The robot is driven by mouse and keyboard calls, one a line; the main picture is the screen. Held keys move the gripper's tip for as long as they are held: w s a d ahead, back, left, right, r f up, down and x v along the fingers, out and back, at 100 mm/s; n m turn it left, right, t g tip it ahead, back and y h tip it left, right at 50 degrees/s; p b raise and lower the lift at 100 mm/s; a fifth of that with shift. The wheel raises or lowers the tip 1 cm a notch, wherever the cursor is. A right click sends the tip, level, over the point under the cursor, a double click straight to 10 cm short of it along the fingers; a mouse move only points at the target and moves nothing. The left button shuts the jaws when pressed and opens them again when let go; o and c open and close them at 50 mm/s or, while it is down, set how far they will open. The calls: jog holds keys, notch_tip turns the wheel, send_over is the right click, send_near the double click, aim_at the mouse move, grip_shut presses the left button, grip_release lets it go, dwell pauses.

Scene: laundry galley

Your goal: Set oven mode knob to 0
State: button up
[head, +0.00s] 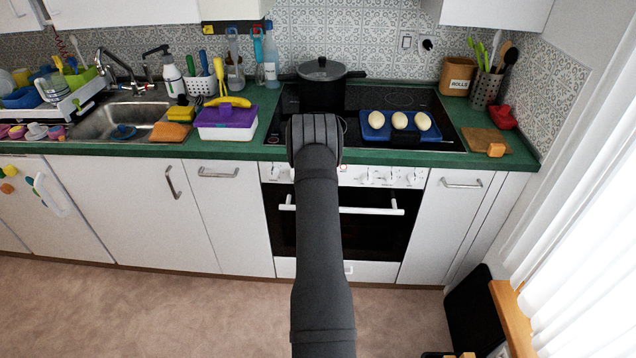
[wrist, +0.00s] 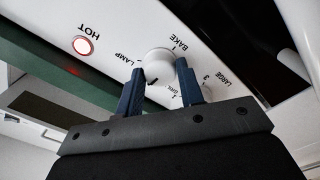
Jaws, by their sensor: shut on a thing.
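The oven mode knob (wrist: 158,62) is a round white dial on the white control panel, with LAMP and BAKE printed around it. My gripper (wrist: 158,74) has its two blue fingers on either side of the knob and is shut on it. A dark mark shows on the knob's lower edge, but its exact setting is hard to read. In the head view my arm covers the knob and the fingers. The oven (head: 283,235) stands below the counter in front of my arm.
Another dial labelled LARGE sits right beside the gripped knob, partly behind a finger. A round red HOT lamp (wrist: 82,45) is to the left. The oven door handle (head: 370,211) sticks out below the panel. A black pot (head: 322,90) and a blue tray (head: 378,134) are on the hob.

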jog(key=shift+n, duration=0.3)
dwell(0.4)
jog(key=o, duration=1)
jog(key=s, duration=1.7)
jog(key=shift+s, duration=0.25)
jog(key=shift+w, duration=0.1)
jog(key=w, duration=1)
jog(key=shift+w, duration=0.4)
